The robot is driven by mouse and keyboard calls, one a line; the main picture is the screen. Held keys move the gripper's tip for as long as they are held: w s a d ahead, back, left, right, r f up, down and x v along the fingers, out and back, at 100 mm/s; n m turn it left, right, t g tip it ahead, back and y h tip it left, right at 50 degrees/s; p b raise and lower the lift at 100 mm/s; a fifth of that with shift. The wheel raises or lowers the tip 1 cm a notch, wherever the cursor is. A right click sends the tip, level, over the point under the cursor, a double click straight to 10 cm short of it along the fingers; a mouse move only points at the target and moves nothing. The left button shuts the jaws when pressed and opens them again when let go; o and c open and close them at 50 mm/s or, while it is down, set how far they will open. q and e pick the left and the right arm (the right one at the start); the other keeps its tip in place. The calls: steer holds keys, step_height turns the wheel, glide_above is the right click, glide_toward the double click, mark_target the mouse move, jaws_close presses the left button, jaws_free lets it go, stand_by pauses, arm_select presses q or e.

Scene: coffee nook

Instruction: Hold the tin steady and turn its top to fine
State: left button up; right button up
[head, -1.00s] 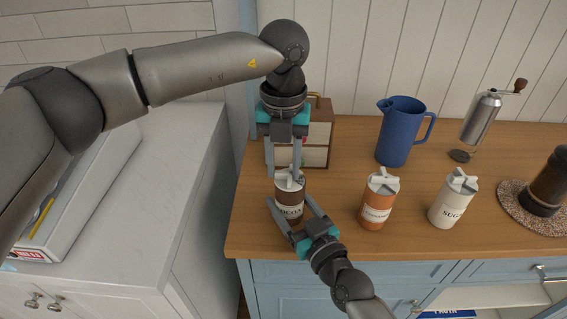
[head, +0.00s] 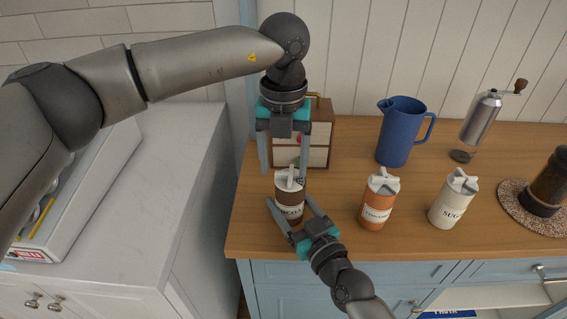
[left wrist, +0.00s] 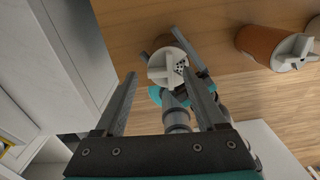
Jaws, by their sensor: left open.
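The brown cocoa tin (head: 289,207) stands upright near the counter's front left. Its pale top (head: 289,182) has a raised fin; in the left wrist view the top (left wrist: 160,68) shows a group of small holes on its right side. My left gripper (head: 283,176) points down over the tin, open, its fingers apart on either side of the top and clear of it. My right gripper (head: 289,201) comes from the front, its fingers around the tin's body, and appears closed on it. The exact contact is partly hidden.
An orange tin (head: 377,206) and a white sugar tin (head: 447,205) stand to the right. A small drawer box (head: 318,143) is close behind the left gripper. A blue jug (head: 398,135), a hand grinder (head: 481,117) and a round mat (head: 512,215) are farther right.

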mark_target(284, 172)
arm_select(q)
step_height(284, 172, up, 11)
steer(key=shift+r, duration=0.15)
stand_by(0.4)
arm_select(e)
steer(key=o, duration=1.4)
steer(key=shift+o, duration=0.2)
